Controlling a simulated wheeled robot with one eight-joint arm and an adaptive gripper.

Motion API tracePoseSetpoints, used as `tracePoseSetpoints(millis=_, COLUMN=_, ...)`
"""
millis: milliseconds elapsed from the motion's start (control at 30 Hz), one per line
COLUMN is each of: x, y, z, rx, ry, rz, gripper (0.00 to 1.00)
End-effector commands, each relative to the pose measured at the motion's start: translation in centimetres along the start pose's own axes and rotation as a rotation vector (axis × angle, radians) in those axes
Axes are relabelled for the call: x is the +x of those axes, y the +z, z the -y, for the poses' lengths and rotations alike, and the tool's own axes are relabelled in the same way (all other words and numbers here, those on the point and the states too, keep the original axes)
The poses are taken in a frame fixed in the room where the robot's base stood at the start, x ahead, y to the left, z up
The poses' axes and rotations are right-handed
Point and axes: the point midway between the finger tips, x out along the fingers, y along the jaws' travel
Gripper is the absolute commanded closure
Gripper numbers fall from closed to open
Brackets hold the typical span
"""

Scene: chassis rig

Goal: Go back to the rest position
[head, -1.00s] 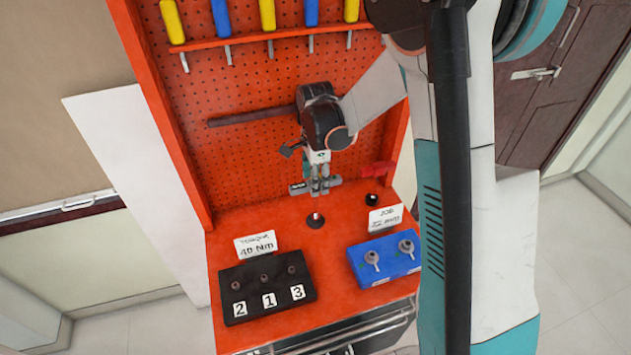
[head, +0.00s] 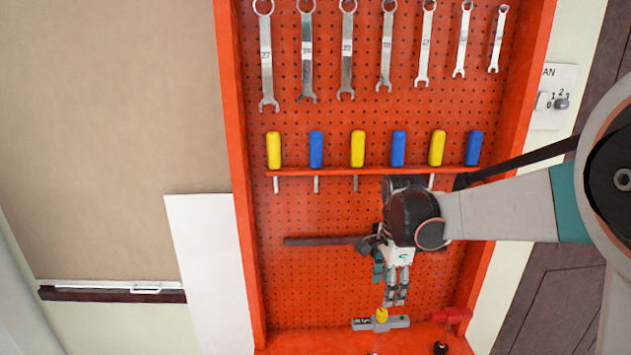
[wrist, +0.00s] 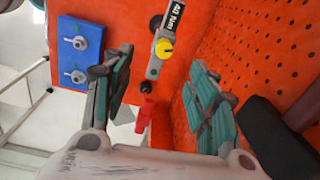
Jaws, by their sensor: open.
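My gripper (head: 396,298) is open and empty in front of the orange pegboard. In the wrist view its two green-padded fingers (wrist: 160,68) stand wide apart with nothing held between them. A grey tool with a 40 Nm label (head: 398,322) sits just below the fingertips in the head view. Its yellow knob (head: 381,315) is on top. The tool also shows in the wrist view (wrist: 153,68), seen through the gap between the fingers and apart from them. Whatever supports it is partly cut off below.
The pegboard (head: 330,220) carries hanging wrenches (head: 346,55) and a rack of yellow- and blue-handled tools (head: 357,148) close above my wrist. A dark bar (head: 322,241) is left of it. A red item (head: 452,315) is at right. A blue block (wrist: 80,48) holds two fittings.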

Motion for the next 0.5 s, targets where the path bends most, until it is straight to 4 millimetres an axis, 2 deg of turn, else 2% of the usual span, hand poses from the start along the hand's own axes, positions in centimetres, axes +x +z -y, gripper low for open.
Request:
tracePoseSetpoints(millis=200, x=-2.6, y=0.4, z=-3.6, rx=-0.232, ry=-0.09, rz=-0.02, gripper=0.47)
tracePoseSetpoints(millis=500, x=-4.9, y=0.9, z=-8.9, rx=-0.568, ry=-0.213, rz=-0.086, gripper=0.47)
